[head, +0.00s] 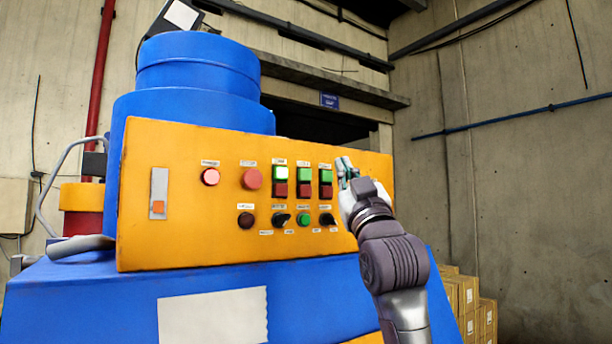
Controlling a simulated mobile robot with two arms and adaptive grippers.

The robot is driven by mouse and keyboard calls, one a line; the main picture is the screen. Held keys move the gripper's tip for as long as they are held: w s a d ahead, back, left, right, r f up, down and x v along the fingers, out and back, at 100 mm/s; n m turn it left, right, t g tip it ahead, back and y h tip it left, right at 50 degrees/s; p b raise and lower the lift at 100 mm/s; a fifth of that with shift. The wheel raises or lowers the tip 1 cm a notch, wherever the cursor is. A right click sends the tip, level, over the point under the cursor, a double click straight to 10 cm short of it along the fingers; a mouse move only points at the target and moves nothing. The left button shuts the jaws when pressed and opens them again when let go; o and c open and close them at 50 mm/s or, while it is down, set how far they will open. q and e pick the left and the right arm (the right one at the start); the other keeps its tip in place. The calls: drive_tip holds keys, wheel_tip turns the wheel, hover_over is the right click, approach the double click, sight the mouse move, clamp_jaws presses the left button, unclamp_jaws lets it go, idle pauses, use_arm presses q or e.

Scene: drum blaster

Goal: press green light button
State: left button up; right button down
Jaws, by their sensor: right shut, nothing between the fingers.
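The yellow control panel (180,240) faces me on the blue machine (90,300). The middle green button (304,174) and the right green button (326,177) look darker. A round green button (304,219) sits in the lower row between two black knobs. My right gripper (343,168) is shut and empty, just right of the right pair in the picture. I cannot tell whether it touches the panel. My left gripper is not in view.
Two round red buttons (252,179) sit left of the pairs, and an orange switch (158,207) is at the panel's left. A bent grey handle (52,190) stands at the machine's left. Stacked boxes (468,300) stand at the lower right. Open space lies right of my arm.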

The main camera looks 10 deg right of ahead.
sight(305, 175)
drive_tip(key=w+a+p, duration=0.3)
drive_tip(key=w, duration=0.5)
drive_tip(key=shift+w, duration=0.2)
drive_tip(key=shift+w, duration=0.1)
idle(1.3)
drive_tip(key=shift+w+a, duration=0.15)
drive_tip(key=shift+w, duration=0.1)
drive_tip(key=shift+w+a, duration=0.15)
drive_tip(key=shift+w, duration=0.3)
idle(0.7)
drive_tip(key=shift+s, duration=0.1)
drive_tip(key=shift+s+d+f+b, duration=0.1)
drive_tip(key=shift+s+d+b, duration=0.2)
drive_tip(key=shift+s+b, duration=0.45)
